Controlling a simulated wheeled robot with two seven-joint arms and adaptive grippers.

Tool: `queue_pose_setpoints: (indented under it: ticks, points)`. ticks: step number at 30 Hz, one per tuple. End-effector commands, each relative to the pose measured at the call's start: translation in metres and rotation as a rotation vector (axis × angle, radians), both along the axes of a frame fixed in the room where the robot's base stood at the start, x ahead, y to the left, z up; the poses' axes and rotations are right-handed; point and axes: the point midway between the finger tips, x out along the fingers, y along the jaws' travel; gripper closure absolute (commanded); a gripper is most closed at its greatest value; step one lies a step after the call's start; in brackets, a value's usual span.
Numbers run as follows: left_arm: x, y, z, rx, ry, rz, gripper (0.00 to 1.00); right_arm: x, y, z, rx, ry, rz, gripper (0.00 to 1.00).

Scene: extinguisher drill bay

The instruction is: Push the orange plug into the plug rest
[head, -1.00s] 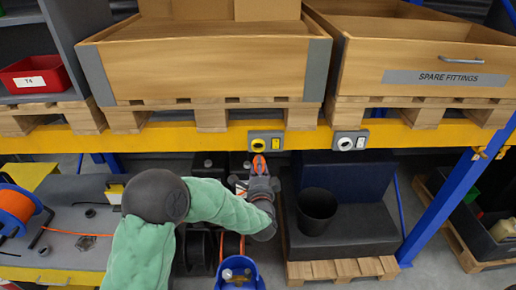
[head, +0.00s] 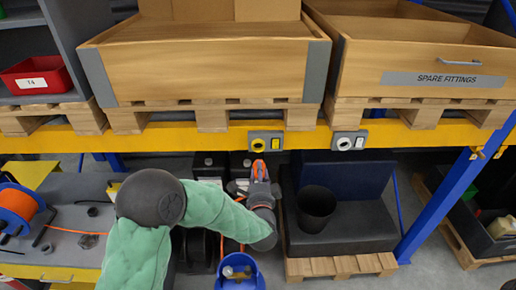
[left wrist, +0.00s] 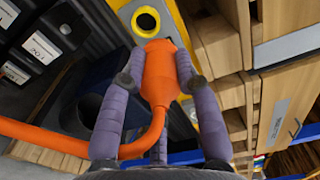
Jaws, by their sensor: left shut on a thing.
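The orange plug (head: 258,169) is held between the purple-grey fingers of my left gripper (head: 259,180), with its nose towards the yellow beam. It also shows in the left wrist view (left wrist: 160,76), its orange cable bending off to the left. A yellow-ringed round socket on a grey plate (head: 258,145) is on the beam just above the plug; its dark hole shows in the wrist view (left wrist: 146,22). The plug's nose is outside the hole, a little below it in the picture. I cannot tell which socket is the plug rest. My right gripper is not in view.
A second socket plate with a white ring (head: 346,143) is on the beam to the right. A black bucket (head: 317,206) stands on a dark block below it. Wooden crates (head: 205,72) sit above the beam. A blue container (head: 240,276) is low in front.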

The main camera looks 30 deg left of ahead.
Motion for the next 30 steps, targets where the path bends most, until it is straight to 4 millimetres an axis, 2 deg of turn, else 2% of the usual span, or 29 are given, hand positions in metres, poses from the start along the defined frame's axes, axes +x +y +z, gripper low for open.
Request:
queue_pose_setpoints:
  ticks: [30]
  points:
    - [-0.034,-0.022,0.017,-0.001,0.001,-0.001,1.0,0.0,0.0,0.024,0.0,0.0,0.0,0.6]
